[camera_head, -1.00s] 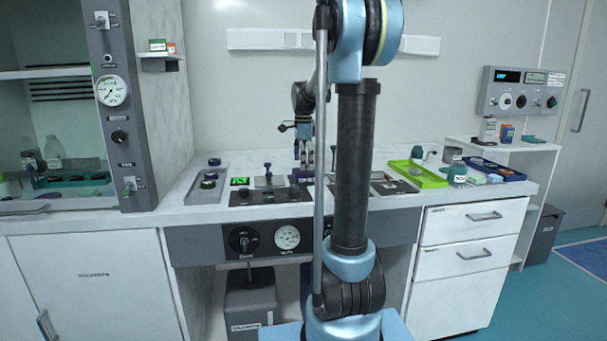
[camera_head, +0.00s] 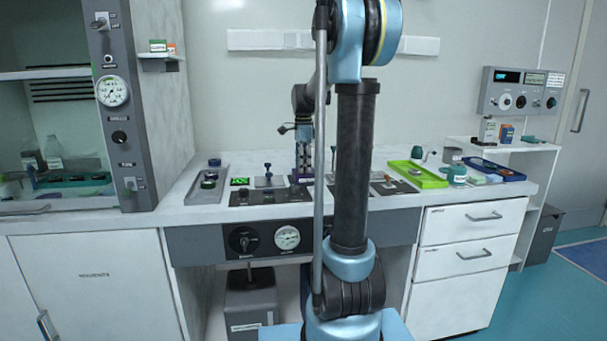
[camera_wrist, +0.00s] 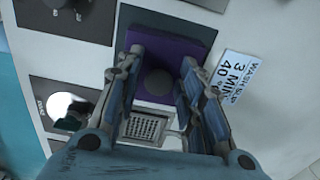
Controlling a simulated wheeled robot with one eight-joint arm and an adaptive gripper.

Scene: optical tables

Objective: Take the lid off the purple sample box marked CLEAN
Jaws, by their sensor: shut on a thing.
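The purple sample box (camera_wrist: 190,35) is in the wrist view at top centre, with a round dark knob (camera_wrist: 158,82) on its lid. In the head view, the purple box (camera_head: 301,180) is small on the bench, largely covered by my gripper (camera_head: 304,168). In the wrist view, my gripper (camera_wrist: 160,82) has one finger on each side of the purple lid and knob and is shut on the lid. The exact contact is hard to see. No CLEAN marking can be read.
A small metal grid plate (camera_wrist: 145,127) lies just below the box in the wrist view. A white label card (camera_wrist: 234,76) lies to its right. Dark panels with knobs (camera_wrist: 75,22) are to the left. On the bench, a green tray (camera_head: 418,174) stands to the right.

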